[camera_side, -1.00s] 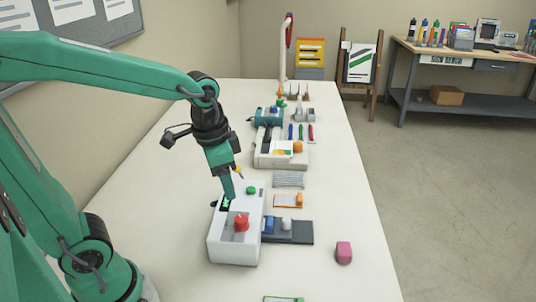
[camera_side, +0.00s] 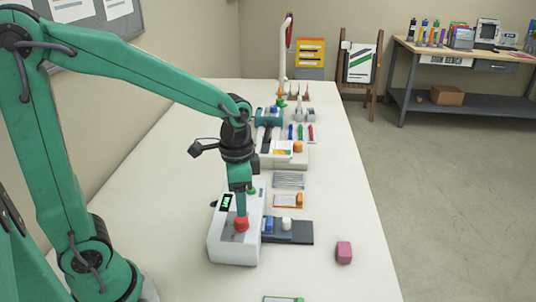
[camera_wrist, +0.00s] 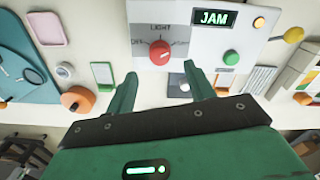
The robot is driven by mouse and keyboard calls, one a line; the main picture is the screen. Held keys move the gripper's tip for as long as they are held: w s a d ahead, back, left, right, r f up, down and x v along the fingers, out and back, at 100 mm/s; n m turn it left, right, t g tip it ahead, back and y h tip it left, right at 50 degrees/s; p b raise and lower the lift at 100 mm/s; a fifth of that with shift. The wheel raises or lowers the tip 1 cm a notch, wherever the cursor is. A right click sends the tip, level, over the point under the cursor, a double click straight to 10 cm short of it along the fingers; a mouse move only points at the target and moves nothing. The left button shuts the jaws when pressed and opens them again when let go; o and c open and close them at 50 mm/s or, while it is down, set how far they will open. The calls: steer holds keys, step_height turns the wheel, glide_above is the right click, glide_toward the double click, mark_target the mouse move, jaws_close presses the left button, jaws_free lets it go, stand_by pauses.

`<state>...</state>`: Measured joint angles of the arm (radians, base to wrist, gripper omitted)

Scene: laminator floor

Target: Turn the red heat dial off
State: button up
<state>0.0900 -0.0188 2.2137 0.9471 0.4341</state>
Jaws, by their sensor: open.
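The red heat dial (camera_side: 241,224) sits on the grey plate of a white laminator (camera_side: 226,247) at the front of the table. In the wrist view the dial (camera_wrist: 160,52) lies ahead of my gripper, roughly centred between the fingers and just beyond their tips. Labels surround it; the one above seems to read LIGHT and the left one OFF. The dial's exact pointing is too small to tell. My gripper (camera_wrist: 159,78) is open and empty. In the side view the gripper (camera_side: 241,211) points down just above the dial, and its fingers partly overlap it.
The laminator's display (camera_wrist: 213,18) reads JAM, with a green button (camera_wrist: 230,57) and an orange light (camera_wrist: 258,23) nearby.

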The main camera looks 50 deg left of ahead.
mark_target(241, 222)
steer(key=shift+f, duration=2.95)
steer(key=c, duration=1)
steer(key=shift+n, duration=0.5)
steer(key=n, duration=0.5)
steer(key=shift+n, duration=0.4)
steer(key=shift+r, duration=0.1)
steer(key=o, duration=1)
